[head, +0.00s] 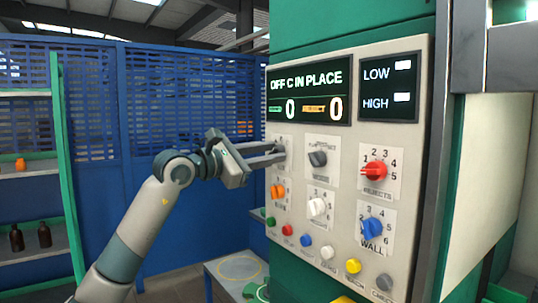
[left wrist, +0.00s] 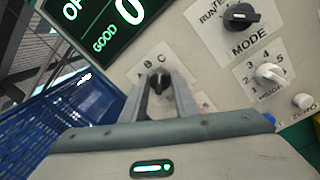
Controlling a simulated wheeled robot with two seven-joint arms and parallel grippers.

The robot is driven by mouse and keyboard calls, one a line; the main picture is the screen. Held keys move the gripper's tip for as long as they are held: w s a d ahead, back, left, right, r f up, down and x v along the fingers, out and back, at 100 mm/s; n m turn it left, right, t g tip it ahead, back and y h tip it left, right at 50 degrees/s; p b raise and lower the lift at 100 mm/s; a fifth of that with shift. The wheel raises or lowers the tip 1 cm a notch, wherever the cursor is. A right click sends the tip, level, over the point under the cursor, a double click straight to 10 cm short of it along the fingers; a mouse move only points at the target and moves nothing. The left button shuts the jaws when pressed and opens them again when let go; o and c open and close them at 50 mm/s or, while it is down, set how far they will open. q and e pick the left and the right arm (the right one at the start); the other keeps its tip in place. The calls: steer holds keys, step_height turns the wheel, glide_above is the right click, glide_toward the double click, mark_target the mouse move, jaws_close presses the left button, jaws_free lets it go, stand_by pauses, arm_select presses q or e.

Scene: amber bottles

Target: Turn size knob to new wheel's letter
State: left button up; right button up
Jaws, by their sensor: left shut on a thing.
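The size knob (left wrist: 159,83) is a dark knob on a white plate lettered A, B, C in the left wrist view. My left gripper (head: 277,154) reaches the panel from the left in the head view, and its fingers largely hide the knob there. In the left wrist view my left gripper (left wrist: 161,88) has one finger on each side of the knob and is shut on it. Which letter the knob points at is hard to tell. The display (head: 309,92) reads "OFF C IN PLACE" with two zeros below. My right gripper is not in view.
Close by are the black mode knob (head: 317,158), orange knob (head: 278,191), white knob (head: 317,207), red knob (head: 374,172) and blue knob (head: 372,228). Several coloured buttons line the panel's bottom. A blue mesh fence (head: 100,200) and a shelf with brown bottles (head: 44,234) stand left.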

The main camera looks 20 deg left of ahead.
arm_select(q)
steer(key=o, duration=1.1)
steer(key=shift+c, duration=0.2)
steer(key=shift+s+a, duration=0.3)
steer(key=b+v, duration=0.5)
steer(key=v, duration=1.1)
steer(key=shift+s, duration=0.25)
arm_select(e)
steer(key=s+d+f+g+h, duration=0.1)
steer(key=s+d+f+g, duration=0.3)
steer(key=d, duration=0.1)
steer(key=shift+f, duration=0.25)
arm_select(q)
steer(key=shift+a+f, duration=0.1)
steer(key=shift+a, duration=0.05)
